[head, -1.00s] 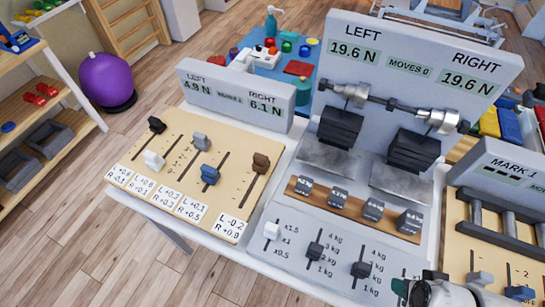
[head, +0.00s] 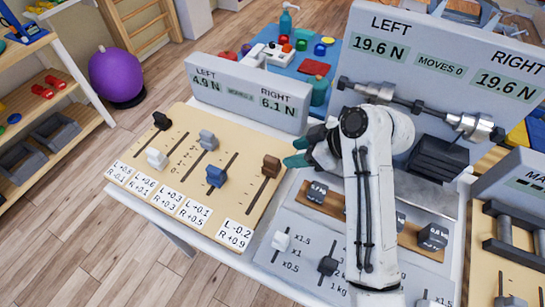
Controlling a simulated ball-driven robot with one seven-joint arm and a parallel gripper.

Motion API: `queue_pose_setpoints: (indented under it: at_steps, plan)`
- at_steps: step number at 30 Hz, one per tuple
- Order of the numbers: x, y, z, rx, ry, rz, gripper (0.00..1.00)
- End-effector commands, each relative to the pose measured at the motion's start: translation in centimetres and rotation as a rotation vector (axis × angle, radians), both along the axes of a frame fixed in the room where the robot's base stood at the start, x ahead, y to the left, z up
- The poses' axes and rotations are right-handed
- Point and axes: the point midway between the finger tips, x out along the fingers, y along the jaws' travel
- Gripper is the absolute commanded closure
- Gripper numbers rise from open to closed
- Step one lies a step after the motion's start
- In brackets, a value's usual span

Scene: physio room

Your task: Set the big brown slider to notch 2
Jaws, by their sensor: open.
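The big brown slider (head: 271,165) stands at the far, upper end of the rightmost slot on the beige slider board (head: 190,195). The card below its slot reads L -0.2, R +0.9. My gripper (head: 297,152) is just right of the brown slider, its dark green fingers pointing left toward it. The gripper is open and appears empty; I cannot tell whether a finger touches the slider. My white arm hides part of the weight panel. Notch numbers beside the brown slider's slot are not readable.
Black (head: 161,120), white (head: 157,157), grey (head: 208,140) and blue (head: 216,176) sliders stand left of the brown one. A display (head: 248,95) behind the board reads left 4.9 N, right 6.1 N. A weight panel with small weights (head: 432,236) lies to the right.

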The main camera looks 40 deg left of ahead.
Motion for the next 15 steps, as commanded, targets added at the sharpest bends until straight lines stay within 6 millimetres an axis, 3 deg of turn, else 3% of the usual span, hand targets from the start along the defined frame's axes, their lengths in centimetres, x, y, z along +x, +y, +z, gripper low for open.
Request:
queue_pose_setpoints:
  at_steps: [15]
  plan:
    - [-1.5, 5.8, -5.9, -0.003, 0.001, -0.002, 0.51]
